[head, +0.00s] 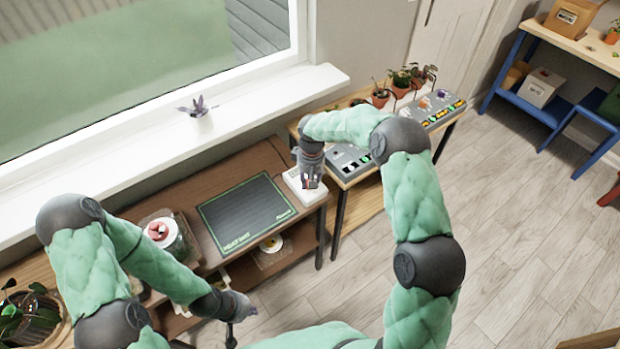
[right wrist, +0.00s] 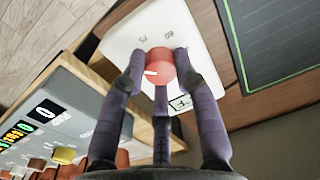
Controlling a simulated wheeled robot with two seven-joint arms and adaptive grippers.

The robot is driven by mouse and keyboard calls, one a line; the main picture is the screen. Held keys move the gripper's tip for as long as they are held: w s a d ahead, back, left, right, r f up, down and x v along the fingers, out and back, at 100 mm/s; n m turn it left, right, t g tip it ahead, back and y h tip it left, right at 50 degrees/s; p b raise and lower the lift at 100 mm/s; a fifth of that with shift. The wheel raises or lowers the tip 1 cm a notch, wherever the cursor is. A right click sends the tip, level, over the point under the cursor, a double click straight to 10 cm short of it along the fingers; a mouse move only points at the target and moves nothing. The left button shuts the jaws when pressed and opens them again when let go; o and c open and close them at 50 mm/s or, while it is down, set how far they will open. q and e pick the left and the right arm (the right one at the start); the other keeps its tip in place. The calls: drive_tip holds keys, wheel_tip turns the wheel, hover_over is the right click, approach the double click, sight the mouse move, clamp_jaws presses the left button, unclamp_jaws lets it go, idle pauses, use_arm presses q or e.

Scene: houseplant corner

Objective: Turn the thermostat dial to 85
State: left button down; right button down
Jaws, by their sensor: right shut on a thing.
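The thermostat is a white box (head: 292,183) at the right end of the brown bench, beside the dark mat. In the right wrist view its white face (right wrist: 128,45) carries a round red dial (right wrist: 160,65) with a white pointer mark towards the left. Printed numbers above the dial look like 75 and 80; other markings are hidden by my fingers. My right gripper (right wrist: 160,85) is shut on the dial, its fingers around it; in the head view it covers most of the dial. My left gripper (head: 231,318) hangs empty low in front of the bench; its jaw opening is unclear.
A dark heat mat (head: 245,212) with a green border lies left of the thermostat. A grey unit (head: 350,160) with colored labels stands on the neighboring table to the right, near potted plants (head: 400,82). A glass jar (head: 165,235) stands at the bench's left. The window sill runs behind.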

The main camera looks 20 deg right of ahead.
drive_tip(key=m, duration=0.2)
drive_tip(key=shift+m, duration=0.4)
drive_tip(key=m, duration=0.3)
drive_tip(key=shift+m+p, duration=0.3)
drive_tip(key=shift+p, duration=0.05)
drive_tip(key=m, duration=0.3)
drive_tip(key=shift+m+t, duration=0.3)
drive_tip(key=m, duration=0.3)
drive_tip(key=shift+m, duration=0.3)
drive_tip(key=m+b, duration=0.1)
drive_tip(key=m, duration=0.2)
drive_tip(key=shift+m, duration=0.3)
drive_tip(key=m, duration=0.3)
drive_tip(key=shift+m+b, duration=0.3)
drive_tip(key=shift+b, duration=0.1)
drive_tip(key=m+b, duration=0.1)
drive_tip(key=m, duration=0.3)
drive_tip(key=shift+h, duration=0.3)
drive_tip(key=shift+m+b, duration=0.35)
drive_tip(key=shift+m, duration=1.55)
